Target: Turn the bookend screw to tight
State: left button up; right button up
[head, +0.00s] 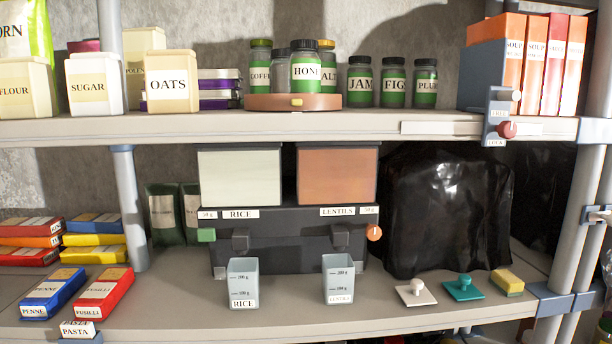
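The bookend (481,77) is a blue-grey upright plate at the right end of the upper shelf, standing against the left side of a row of orange and red soup books or packets (530,60). A clamp piece (491,118) hangs over the shelf's front edge below it, with a label that seems to read FREE above and LOCK below. A round red knob (507,130) sits on the clamp between the labels, and a grey lever-like part (505,94) is above it. I cannot tell how tight the screw is. Neither gripper is in view.
A pale strip (440,128) runs along the upper shelf (300,127) edge beside the clamp. Green-labelled jars (425,84) stand left of the bookend. A shelf post (590,190) rises at right. Below are a black plastic sheet (440,210) and dispensers (240,178).

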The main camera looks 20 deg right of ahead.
aim_at(507, 130)
jog(key=z, duration=1.5)
